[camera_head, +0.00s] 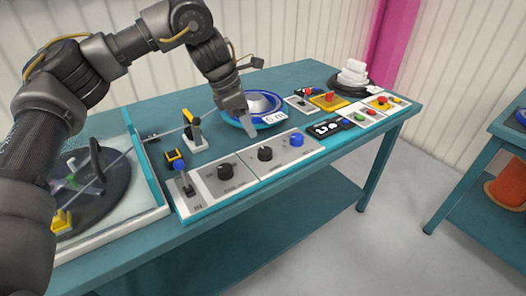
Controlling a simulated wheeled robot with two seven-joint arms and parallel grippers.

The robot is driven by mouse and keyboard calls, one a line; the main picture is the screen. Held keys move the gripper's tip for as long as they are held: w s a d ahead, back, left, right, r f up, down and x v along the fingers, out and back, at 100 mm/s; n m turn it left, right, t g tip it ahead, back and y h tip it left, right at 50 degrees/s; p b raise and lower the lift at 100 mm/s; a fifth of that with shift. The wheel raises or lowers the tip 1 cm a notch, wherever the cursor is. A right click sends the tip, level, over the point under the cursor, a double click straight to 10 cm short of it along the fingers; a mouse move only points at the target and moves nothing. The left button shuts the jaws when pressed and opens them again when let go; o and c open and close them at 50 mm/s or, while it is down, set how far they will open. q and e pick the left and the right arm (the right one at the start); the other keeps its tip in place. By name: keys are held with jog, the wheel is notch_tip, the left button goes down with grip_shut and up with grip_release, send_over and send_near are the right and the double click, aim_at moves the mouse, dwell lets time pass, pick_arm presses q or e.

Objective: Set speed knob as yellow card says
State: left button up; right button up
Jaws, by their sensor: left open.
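A grey control panel (246,186) runs along the front edge of the teal table. It carries two black knobs, the left one (225,172) and the middle one (265,154), and a blue knob (297,140) on the right. Their labels are too small to read, so I cannot tell which is the speed knob. My left gripper (247,128) points down above the panel's back edge, behind the middle black knob and apart from it. It is open and appears empty. No readable yellow card shows; a small yellow-and-dark piece (174,158) sits behind the panel's left end.
A blue reel (262,103) with a white "0 m" tag lies behind my left gripper. A dark display (327,128) and a button panel (371,113) stand to the right. A dark turntable (88,190) is at left. A yellow-topped post (192,130) stands behind the panel.

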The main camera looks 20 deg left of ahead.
aim_at(264, 150)
pick_arm(q)
jog(key=x, duration=1)
jog(key=shift+d+f, duration=0.2)
jog(key=shift+f, duration=0.1)
pick_arm(e)
jog(key=shift+w+a+r, duration=0.1)
jog(key=shift+w+r, duration=0.05)
jog(key=shift+r, duration=0.1)
pick_arm(q)
jog(key=c, duration=1)
